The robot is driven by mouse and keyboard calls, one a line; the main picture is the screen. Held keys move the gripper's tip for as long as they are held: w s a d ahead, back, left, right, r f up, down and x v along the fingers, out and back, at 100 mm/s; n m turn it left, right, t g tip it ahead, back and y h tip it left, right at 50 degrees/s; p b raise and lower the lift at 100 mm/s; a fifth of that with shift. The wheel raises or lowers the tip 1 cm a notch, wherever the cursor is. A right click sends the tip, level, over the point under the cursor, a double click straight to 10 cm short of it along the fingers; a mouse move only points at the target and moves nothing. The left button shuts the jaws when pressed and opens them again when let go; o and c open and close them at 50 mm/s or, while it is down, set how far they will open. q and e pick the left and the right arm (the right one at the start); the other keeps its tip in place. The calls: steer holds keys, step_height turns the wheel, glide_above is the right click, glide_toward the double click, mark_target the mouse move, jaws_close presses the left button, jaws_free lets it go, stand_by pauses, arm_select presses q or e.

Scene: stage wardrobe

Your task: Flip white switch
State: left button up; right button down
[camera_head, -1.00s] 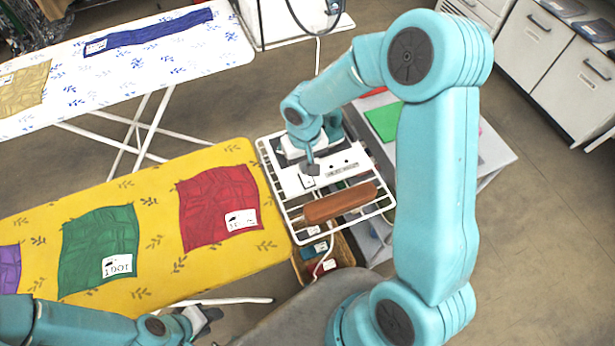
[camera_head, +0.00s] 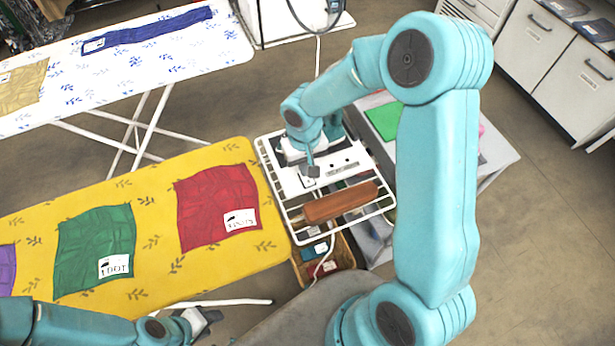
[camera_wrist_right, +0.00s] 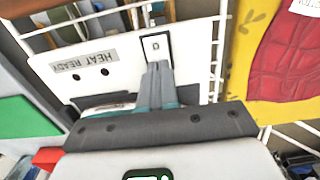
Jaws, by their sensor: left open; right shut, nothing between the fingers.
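The white switch (camera_wrist_right: 155,47) is a small rocker in a dark frame on a white panel (camera_wrist_right: 110,62) marked "HEAT READY". My right gripper (camera_wrist_right: 158,68) is shut and empty, its fingertips at the lower edge of the switch; I cannot tell if they touch it. In the head view the panel (camera_head: 345,166) lies on the wire rack at the end of the yellow ironing board. There my right gripper (camera_head: 309,174) is over the panel's left part and covers the switch. My left gripper (camera_head: 207,317) is open and empty at the lower left, away from the panel.
A grey cart with a green sheet (camera_head: 383,121) stands behind right. A basket (camera_head: 345,251) sits below the rack.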

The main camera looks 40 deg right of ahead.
steer(key=shift+f, duration=0.25)
steer(key=shift+r, duration=0.15)
steer(key=shift+r+p, duration=0.3)
steer(key=shift+r, duration=0.3)
steer(key=shift+r+p, duration=0.5)
steer(key=shift+r, duration=0.35)
step_height(320, 180, up, 2)
steer(key=shift+r+p, duration=0.1)
steer(key=shift+p, duration=0.6)
steer(key=shift+r+p, duration=0.5)
steer(key=shift+r, duration=0.4)
steer(key=shift+f, duration=0.1)
steer(key=shift+s, duration=0.1)
